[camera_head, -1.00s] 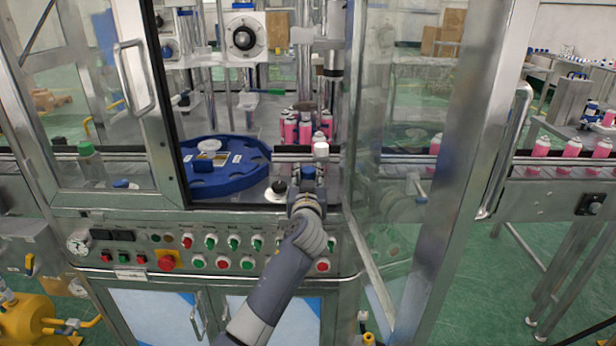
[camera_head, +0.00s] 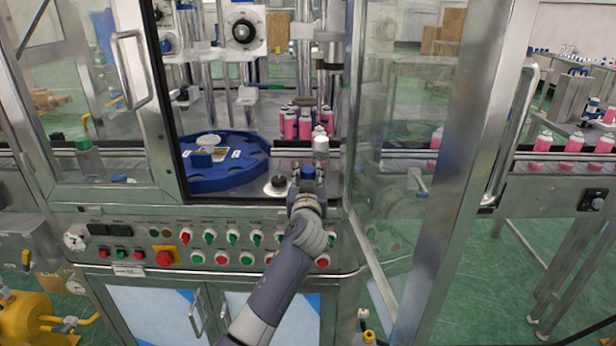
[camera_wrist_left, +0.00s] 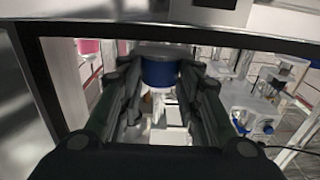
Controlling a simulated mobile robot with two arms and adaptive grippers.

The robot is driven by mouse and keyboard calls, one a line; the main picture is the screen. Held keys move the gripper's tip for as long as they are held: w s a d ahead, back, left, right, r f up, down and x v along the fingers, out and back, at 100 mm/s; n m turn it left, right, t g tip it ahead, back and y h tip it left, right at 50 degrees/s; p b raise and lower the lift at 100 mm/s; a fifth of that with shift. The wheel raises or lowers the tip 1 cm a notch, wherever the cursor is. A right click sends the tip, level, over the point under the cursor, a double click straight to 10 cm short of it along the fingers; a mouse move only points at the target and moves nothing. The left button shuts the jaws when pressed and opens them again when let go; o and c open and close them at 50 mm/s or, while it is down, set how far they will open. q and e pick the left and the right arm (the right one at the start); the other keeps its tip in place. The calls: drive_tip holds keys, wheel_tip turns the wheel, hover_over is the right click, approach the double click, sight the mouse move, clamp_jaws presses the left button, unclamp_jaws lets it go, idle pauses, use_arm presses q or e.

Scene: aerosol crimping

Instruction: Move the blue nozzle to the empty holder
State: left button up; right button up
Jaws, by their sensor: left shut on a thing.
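My left gripper (camera_head: 307,184) is at the front of the open machine bay. It is shut on the blue nozzle (camera_head: 308,172), whose top shows above the fingers. In the left wrist view the blue nozzle (camera_wrist_left: 160,69) sits between the two dark fingers (camera_wrist_left: 160,95). A black nozzle (camera_head: 278,182) stands in a pale round holder just left of the gripper. I cannot make out an empty holder; the gripper and arm hide part of the ledge. My right gripper is not in view.
A blue round turntable (camera_head: 235,178) lies left of the gripper. Several pink cans (camera_head: 290,126) stand behind. The open glass door (camera_head: 385,170) and its frame are close on the right. The button panel (camera_head: 215,235) lies below the ledge.

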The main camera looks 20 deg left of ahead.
use_arm(q)
drive_tip(key=o, duration=1.2)
drive_tip(key=shift+s+f, duration=0.1)
drive_tip(key=shift+s, duration=0.05)
drive_tip(key=v, duration=1.1)
drive_tip(key=shift+s+d, duration=0.15)
drive_tip(key=shift+s, duration=0.2)
